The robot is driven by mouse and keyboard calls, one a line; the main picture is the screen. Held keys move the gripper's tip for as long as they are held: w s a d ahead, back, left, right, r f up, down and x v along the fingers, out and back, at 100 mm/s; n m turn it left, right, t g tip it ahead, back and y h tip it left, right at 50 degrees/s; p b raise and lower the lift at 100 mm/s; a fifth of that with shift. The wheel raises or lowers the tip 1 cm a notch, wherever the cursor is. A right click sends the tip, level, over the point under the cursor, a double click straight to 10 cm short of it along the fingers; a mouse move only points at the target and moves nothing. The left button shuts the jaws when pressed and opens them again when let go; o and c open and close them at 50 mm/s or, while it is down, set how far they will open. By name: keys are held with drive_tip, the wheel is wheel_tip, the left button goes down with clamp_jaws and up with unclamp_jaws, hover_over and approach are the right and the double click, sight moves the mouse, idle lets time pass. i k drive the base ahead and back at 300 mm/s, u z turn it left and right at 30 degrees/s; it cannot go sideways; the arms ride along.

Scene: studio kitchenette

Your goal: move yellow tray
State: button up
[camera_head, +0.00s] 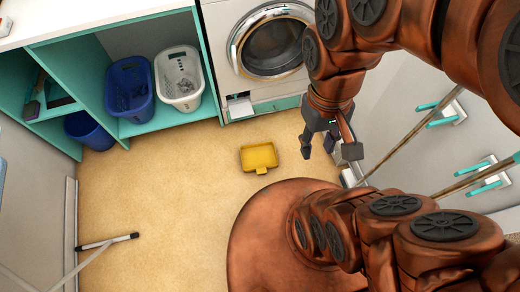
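The yellow tray (259,156) lies on the tan floor in front of the washing machine, near the middle of the view. It is small and rectangular, with a low rim and a small tab on its lower edge. My gripper (319,150) hangs to the right of the tray, with its dark fingers pointing down and apart. It looks open, and I see nothing between the fingers. The gripper appears nearer to the camera than the tray and is not touching it.
A washing machine (268,50) stands behind the tray. A blue basket (130,90) and a white basket (180,78) sit in a teal shelf (150,127). A blue bin (88,131) stands at the left. A dark-tipped bar (107,242) lies lower left. The floor (170,195) left of the tray is clear.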

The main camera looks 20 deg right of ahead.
sight(259, 158)
drive_tip(key=k, duration=0.5)
drive_tip(key=u, duration=2.3)
drive_tip(key=i, duration=1.55)
drive_tip(key=z, duration=2.25)
